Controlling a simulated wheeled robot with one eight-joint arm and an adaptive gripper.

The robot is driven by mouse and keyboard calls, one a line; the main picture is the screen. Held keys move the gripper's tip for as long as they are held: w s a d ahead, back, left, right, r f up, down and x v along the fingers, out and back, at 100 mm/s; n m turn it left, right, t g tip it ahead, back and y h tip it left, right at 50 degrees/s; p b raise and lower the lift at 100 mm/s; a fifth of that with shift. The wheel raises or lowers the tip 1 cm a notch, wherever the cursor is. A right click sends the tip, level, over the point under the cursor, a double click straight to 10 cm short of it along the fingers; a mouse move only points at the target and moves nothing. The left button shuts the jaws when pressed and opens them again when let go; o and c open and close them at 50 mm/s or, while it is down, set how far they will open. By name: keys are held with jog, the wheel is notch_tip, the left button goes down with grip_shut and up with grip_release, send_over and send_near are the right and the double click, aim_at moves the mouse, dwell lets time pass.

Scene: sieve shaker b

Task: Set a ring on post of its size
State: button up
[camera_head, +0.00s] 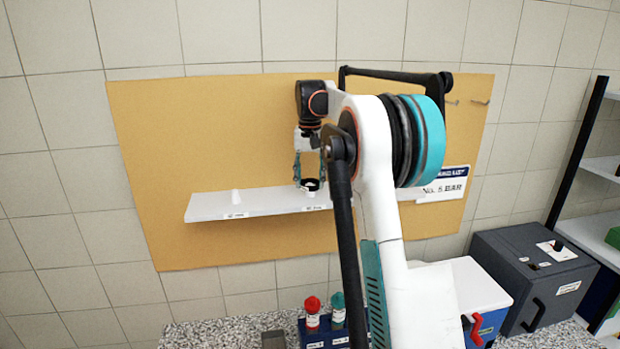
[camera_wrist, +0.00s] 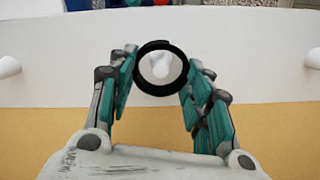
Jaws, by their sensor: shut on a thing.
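A black ring (camera_wrist: 160,92) is gripped between the fingertips of my gripper (camera_wrist: 160,68). In the head view my gripper (camera_head: 309,178) is over the white shelf (camera_head: 265,204), with the black ring (camera_head: 311,184) low between its fingers. A white post (camera_wrist: 161,66) shows through the ring's opening in the wrist view, roughly centred. I cannot tell whether the ring encircles the post or is just above it. Another post (camera_head: 236,197) stands on the left of the shelf. The wrist view shows posts at its left edge (camera_wrist: 9,66) and right edge (camera_wrist: 313,58).
The shelf is fixed to a tan board (camera_head: 200,130) on a tiled wall, with labels on its front edge. My arm hides its right part. Below, a counter (camera_head: 215,333) holds red-capped (camera_head: 312,313) and teal-capped (camera_head: 338,309) bottles and a dark grey box (camera_head: 520,285).

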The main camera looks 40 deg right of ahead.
jog(key=shift+f+b, duration=0.85)
jog(key=shift+f, duration=0.55)
jog(key=o, duration=0.9)
jog(key=shift+c, duration=0.2)
jog(key=shift+r, duration=0.15)
notch_tip(320, 180, up, 12)
dwell(0.3)
